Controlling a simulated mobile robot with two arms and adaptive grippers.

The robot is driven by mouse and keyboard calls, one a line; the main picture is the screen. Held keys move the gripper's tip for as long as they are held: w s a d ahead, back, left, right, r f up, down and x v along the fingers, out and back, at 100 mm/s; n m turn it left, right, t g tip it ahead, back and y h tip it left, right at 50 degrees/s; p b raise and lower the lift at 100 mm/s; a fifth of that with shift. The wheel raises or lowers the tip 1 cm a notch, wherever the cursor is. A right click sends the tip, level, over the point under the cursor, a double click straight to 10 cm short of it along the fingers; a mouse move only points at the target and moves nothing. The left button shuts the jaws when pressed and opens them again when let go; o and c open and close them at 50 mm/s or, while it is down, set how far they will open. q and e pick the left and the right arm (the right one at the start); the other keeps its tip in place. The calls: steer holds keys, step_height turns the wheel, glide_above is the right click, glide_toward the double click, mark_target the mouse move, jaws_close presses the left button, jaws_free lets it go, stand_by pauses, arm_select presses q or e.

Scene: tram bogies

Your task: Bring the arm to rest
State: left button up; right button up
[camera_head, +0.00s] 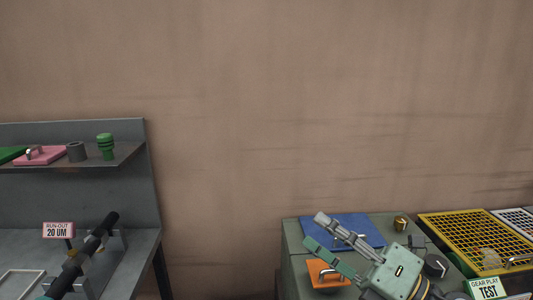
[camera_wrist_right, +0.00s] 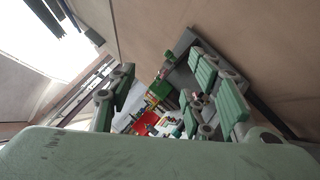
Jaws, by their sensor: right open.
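My right gripper (camera_head: 314,230) is at the lower right of the head view, over the left part of a grey-green cabinet top (camera_head: 293,236). Its two green and grey fingers point to the upper left and stand apart, with nothing between them. In the right wrist view the fingers (camera_wrist_right: 163,82) are also spread wide, one at each side. My left gripper is not in view.
A blue mat (camera_head: 362,228) and an orange block with a handle (camera_head: 327,278) lie by my right gripper. A brass part (camera_head: 400,223), yellow mesh tray (camera_head: 430,222) and "GEAR PLAY TEST" sign (camera_head: 487,288) are farther right. A grey bench with shelf (camera_head: 75,202) stands left, beyond a gap.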

steer(key=w+d+f+m+t+h, duration=0.1)
steer(key=d+f+m+t+h, duration=0.2)
steer(key=d+f+m+h, duration=0.65)
steer(key=d+f+m+t+h, duration=0.3)
steer(key=m+h, duration=0.4)
steer(key=m, duration=0.8)
steer(key=s+d+f+m+g+h, duration=0.1)
steer(key=s+f+m+g+h, duration=0.3)
steer(key=f, duration=0.8)
steer(key=s+a+f+m+g+y, duration=0.2)
steer(key=s+f+g, duration=0.45)
steer(key=s, duration=0.45)
steer(key=s+a+f+m+g+y, duration=0.1)
steer(key=s+a+f+m+g, duration=0.15)
steer(key=s+f+g, duration=0.5)
steer(key=s+f+t, duration=0.1)
steer(key=s+f, duration=0.2)
steer(key=f, duration=1)
steer(key=s+f, duration=0.3)
steer(key=f, duration=1.1)
steer(key=s+d+f, duration=0.1)
steer(key=s+f, duration=0.6)
steer(key=s, duration=0.1)
steer(key=s+d+f, duration=0.2)
steer(key=s+f, duration=0.6)
steer(key=s, duration=0.1)
steer(key=shift+d+f+g, duration=0.3)
steer(key=shift+g, duration=0.1)
